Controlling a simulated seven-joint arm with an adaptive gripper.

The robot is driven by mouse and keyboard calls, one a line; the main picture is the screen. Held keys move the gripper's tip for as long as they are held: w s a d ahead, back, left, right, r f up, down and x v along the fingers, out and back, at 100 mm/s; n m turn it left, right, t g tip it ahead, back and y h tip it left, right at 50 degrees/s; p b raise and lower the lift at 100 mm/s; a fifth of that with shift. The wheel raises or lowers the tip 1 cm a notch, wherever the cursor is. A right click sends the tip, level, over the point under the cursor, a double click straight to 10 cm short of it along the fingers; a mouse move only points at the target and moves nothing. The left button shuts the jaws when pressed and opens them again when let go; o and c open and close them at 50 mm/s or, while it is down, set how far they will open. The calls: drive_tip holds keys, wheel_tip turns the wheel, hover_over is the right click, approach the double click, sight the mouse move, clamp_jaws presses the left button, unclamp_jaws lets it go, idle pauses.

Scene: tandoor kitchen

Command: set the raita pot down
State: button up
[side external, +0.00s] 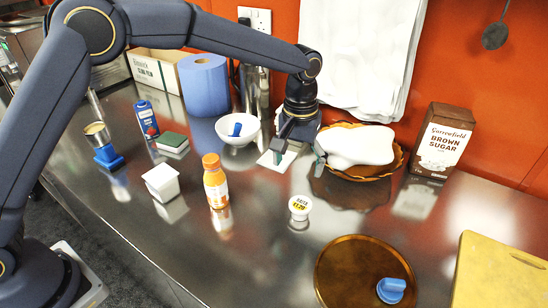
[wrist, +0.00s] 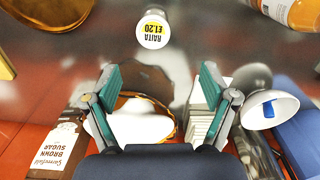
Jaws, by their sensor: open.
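The raita pot (side external: 300,207) is a small white tub with a yellow and white lid label. It stands upright on the steel counter, right of the orange bottle. In the wrist view the raita pot (wrist: 153,31) shows from above with its label reading "RAITA £1.20". My gripper (side external: 297,151) is open and empty, with its teal fingertips apart. It is behind the pot, over a white square tile or stack beside the basket. In the wrist view my gripper (wrist: 163,80) has its two fingers spread, and the pot lies beyond the fingertips, not between them.
A basket (side external: 398,160) holding a white bag-like item is right of my gripper. A white bowl (side external: 228,139) is left of it. An orange bottle (side external: 215,182) and white tub (side external: 161,182) stand left of the pot. A brown round tray (side external: 340,262) lies in front. A sugar carton (side external: 441,140) stands back right.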

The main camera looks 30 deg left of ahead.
drive_tip(key=s+a+r+t, duration=0.3)
drive_tip(key=s+a+r, duration=0.7)
drive_tip(key=a+r, duration=0.35)
drive_tip(key=s+a+m+t, duration=0.1)
drive_tip(key=s+a, duration=0.3)
drive_tip(key=s, duration=0.4)
drive_tip(key=s+a+f+t, duration=0.1)
drive_tip(key=s+a, duration=0.3)
drive_tip(key=s, duration=0.4)
drive_tip(key=shift+s+a+m, duration=0.15)
drive_tip(key=shift+s+m, duration=0.15)
drive_tip(key=shift+m, duration=0.1)
